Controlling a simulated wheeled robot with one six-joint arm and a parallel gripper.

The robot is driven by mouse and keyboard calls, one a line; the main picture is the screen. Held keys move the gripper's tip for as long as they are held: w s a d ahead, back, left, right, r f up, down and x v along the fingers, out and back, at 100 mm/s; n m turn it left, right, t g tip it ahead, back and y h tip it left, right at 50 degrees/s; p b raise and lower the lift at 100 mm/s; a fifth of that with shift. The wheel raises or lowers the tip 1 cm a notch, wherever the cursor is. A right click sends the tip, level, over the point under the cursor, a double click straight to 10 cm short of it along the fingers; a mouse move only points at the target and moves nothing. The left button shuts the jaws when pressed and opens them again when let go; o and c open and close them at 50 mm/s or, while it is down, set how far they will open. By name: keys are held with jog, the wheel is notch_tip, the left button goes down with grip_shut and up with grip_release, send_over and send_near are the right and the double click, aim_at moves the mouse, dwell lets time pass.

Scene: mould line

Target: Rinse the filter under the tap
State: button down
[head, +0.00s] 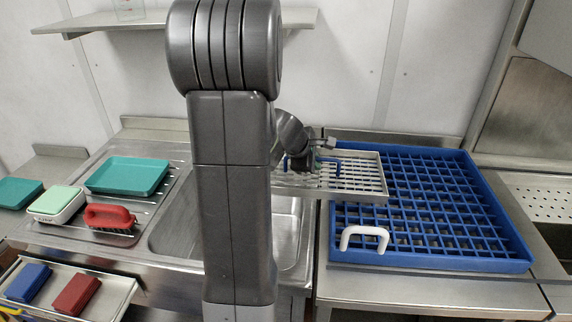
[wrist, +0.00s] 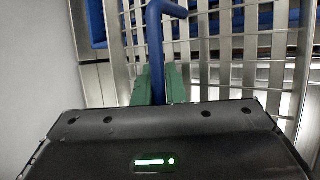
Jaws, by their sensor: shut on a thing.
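The filter (head: 368,187) is a grey metal frame with slats and blue handles. In the head view it is raised, spanning from above the right part of the sink (head: 288,240) to above the left part of a blue rack. My gripper (head: 312,165) is at its back left. In the wrist view the green fingertips of my gripper (wrist: 158,85) are shut on the filter's blue handle (wrist: 154,45); the slats of the filter (wrist: 225,70) lie beyond. My arm hides the middle of the sink in the head view. I cannot make out the tap.
The blue rack (head: 432,262) stands on the right counter with a white handle (head: 363,238) at its front left. On the left drainer are a teal tray (head: 127,175), a red-handled brush (head: 109,216) and a pale green-topped box (head: 57,202). A wall shelf (head: 110,20) is above.

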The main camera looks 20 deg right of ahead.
jog(key=shift+d+r, duration=0.1)
jog(key=shift+r, duration=0.05)
jog(key=s+d+r+p, duration=0.3)
jog(key=shift+s+r, duration=0.4)
dwell(0.4)
dwell(0.7)
